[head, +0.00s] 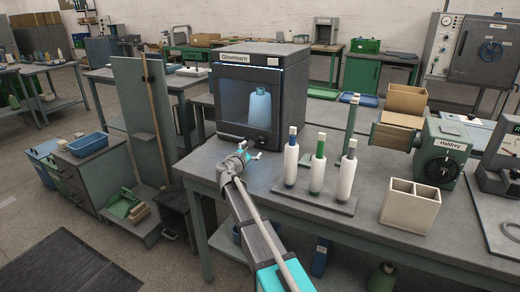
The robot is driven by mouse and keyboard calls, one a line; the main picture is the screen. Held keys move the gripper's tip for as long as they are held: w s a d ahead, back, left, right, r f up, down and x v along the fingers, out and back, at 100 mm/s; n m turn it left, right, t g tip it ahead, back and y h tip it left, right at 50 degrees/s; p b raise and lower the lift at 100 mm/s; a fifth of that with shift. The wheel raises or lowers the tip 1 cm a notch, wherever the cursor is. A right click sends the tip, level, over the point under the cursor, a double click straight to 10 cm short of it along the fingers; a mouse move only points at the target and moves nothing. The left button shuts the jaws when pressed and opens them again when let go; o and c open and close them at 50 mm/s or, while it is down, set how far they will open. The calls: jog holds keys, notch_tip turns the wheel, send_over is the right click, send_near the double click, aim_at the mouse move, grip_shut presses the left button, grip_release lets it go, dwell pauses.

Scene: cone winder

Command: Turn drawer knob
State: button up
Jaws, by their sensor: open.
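No drawer knob can be made out clearly at that spot, which is small and partly covered by the gripper. A grey drawer cabinet (82,190) with small handles stands on the floor at the left. A round black dial (440,170) is on the green "Haldrey" machine (448,140) at the right.
The grey workbench (225,160) carries a stand with white bobbins (317,172), a cream divided box (408,208) and cardboard boxes (405,103). A tall grey panel (130,95) stands left of the bench. Bench top between machine and bobbins is narrow.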

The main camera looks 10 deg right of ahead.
aim_at(259, 144)
jog(key=shift+f+b, duration=0.3)
jog(key=shift+f, duration=0.3)
jog(key=shift+x, duration=3.75)
jog(key=shift+r, duration=0.1)
jog(key=c, duration=1.2)
jog(key=shift+o, duration=0.2)
jog(key=shift+m, duration=0.8)
